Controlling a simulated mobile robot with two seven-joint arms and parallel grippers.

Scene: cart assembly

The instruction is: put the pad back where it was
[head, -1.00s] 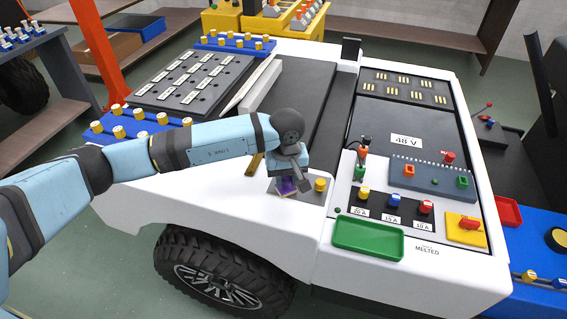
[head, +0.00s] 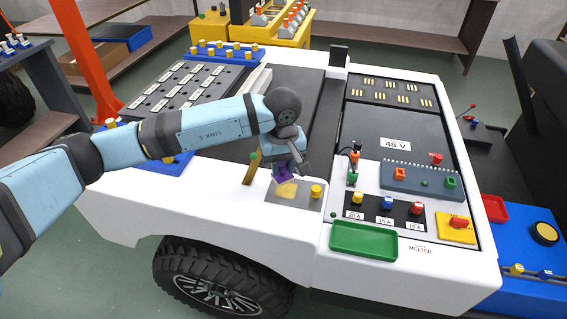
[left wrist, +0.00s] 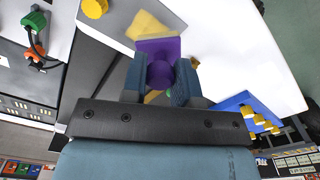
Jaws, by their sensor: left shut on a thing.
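My left gripper (head: 285,166) is shut on a purple pad (head: 281,175), and its two fingers press a round purple knob on the pad. In the left wrist view the pad (left wrist: 158,47) shows as a flat purple square between the fingers (left wrist: 160,80). The pad is held over a grey plate (head: 308,203) on the white cart top, apparently a little above it. A yellow patch (head: 287,190) on the plate lies just in front of the pad and also shows in the left wrist view (left wrist: 147,22). My right gripper is not in view.
A yellow knob (head: 316,190) stands on the plate's right side. A brown stick with a green top (head: 250,172) stands close left of my gripper. A green tray (head: 364,239) and a fuse panel (head: 386,212) lie to the right. The white front edge is clear.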

